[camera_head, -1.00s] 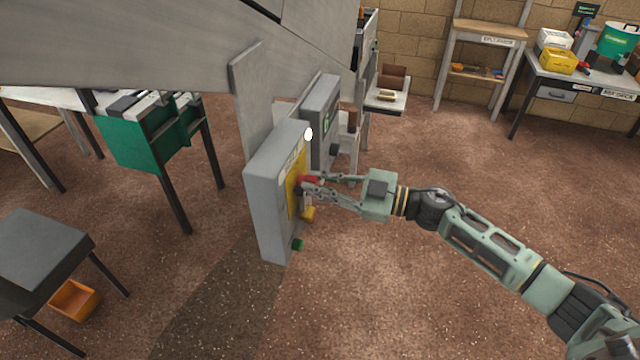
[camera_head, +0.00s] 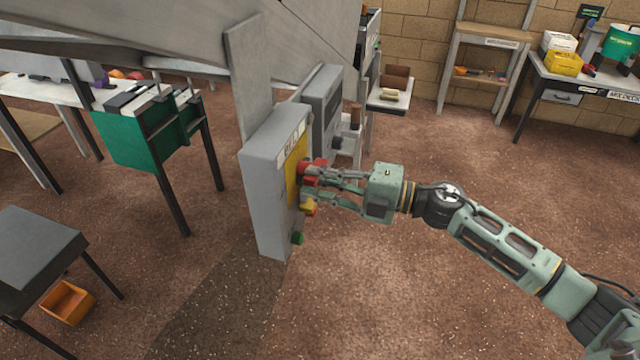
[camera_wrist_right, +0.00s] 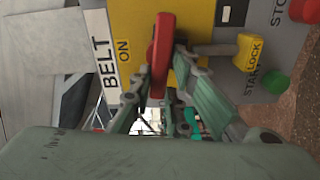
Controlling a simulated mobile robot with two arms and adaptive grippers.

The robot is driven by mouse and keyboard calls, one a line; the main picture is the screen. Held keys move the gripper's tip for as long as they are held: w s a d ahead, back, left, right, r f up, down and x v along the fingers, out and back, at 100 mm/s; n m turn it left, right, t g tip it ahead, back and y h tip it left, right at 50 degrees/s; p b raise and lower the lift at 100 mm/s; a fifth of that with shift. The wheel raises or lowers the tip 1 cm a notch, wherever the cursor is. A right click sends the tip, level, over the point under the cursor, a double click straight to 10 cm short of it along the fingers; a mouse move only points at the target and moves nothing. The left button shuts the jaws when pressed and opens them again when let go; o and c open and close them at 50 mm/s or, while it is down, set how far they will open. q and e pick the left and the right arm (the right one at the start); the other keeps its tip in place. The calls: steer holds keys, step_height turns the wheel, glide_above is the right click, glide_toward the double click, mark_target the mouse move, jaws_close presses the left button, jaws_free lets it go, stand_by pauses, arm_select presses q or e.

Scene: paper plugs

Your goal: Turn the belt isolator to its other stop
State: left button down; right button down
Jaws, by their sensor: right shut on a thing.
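The belt isolator is a red handle (camera_wrist_right: 161,50) on a yellow plate (camera_wrist_right: 205,20) on the front of a grey box (camera_head: 262,190). In the right wrist view the handle stands upright in the picture, beside a label (camera_wrist_right: 112,52) reading BELT and ON. My right gripper (camera_head: 312,180) reaches the box from the right and is shut on the red handle, with its fingers on either side of it. The fingers partly hide the handle in the head view. My left gripper is not in view.
A yellow lock piece (camera_wrist_right: 250,52) and a green button (camera_wrist_right: 275,82) sit close beside the handle; a red button (camera_wrist_right: 305,10) is near them. A second grey box (camera_head: 323,105) stands behind. Large grey panels overhang above. The floor at right is clear.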

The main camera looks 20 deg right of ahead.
steer(key=shift+w+d+r+n+b, duration=0.1)
steer(key=shift+n+b, duration=0.5)
steer(key=shift+n, duration=0.3)
steer(key=c, duration=1.7)
jaws_free()
steer(key=shift+c, duration=0.2)
steer(key=shift+f, duration=0.2)
steer(key=v, duration=1.2)
